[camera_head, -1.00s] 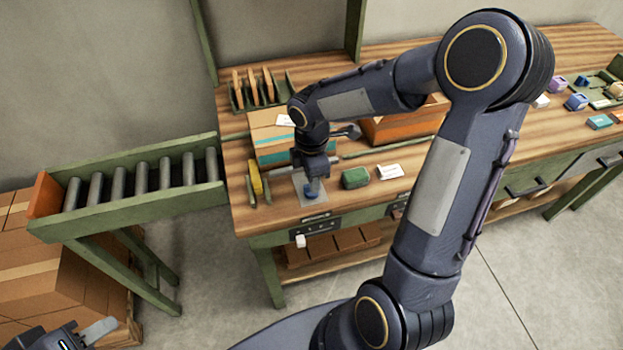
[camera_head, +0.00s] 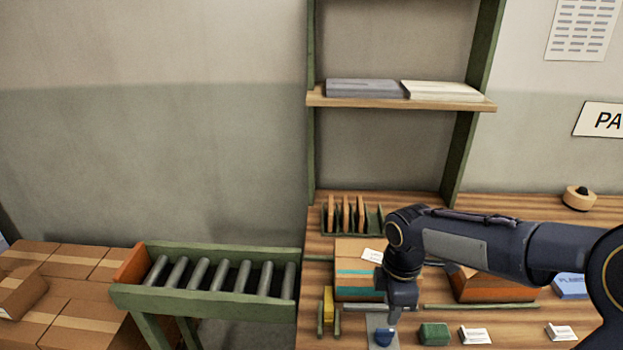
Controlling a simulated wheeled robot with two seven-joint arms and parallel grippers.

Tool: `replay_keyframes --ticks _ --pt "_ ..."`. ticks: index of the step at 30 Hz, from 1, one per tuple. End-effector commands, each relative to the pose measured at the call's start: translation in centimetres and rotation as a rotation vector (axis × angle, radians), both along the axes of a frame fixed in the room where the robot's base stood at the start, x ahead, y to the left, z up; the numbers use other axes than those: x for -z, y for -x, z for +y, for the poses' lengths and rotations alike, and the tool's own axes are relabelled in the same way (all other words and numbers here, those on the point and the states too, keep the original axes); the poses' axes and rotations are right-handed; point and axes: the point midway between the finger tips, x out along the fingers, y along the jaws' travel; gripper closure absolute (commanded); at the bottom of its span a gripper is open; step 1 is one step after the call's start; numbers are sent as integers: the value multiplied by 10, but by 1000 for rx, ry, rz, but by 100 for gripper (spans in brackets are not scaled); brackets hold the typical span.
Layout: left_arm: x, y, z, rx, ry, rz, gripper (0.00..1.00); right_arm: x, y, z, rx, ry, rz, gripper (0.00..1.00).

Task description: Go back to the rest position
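My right arm comes in from the right edge. Its gripper (camera_head: 392,318) points down over a grey plate (camera_head: 372,322) near the front of the wooden workbench. A small blue object (camera_head: 384,337) is right below or between the fingertips; I cannot tell whether they grip it. My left gripper is out of view.
A cardboard box (camera_head: 357,290) with a label stands behind the gripper. A green block (camera_head: 434,333) and a white card (camera_head: 475,336) lie to its right. A roller conveyor (camera_head: 215,277) is at left. A shelf (camera_head: 400,101) hangs above the bench.

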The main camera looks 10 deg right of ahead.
Motion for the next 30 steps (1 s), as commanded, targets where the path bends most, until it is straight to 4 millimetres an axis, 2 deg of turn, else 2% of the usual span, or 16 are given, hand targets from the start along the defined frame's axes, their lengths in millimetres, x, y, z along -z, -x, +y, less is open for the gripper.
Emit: replay_keyframes --ticks 2,5,10,15,18,24,30 --pt "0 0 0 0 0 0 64 -7 7 -1 49 -7 -16 67" --pt "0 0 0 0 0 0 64 -23 27 -1 203 -40 -58 67" --pt "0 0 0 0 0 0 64 -50 86 6 643 -182 -148 67" --pt "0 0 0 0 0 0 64 -58 137 22 1071 -394 -186 67" --pt "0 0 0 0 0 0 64 -57 155 32 1253 -509 -180 67" --pt "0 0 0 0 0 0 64 -55 171 42 1429 -631 -154 67" --pt "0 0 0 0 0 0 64 -54 172 43 1444 -641 -149 67"
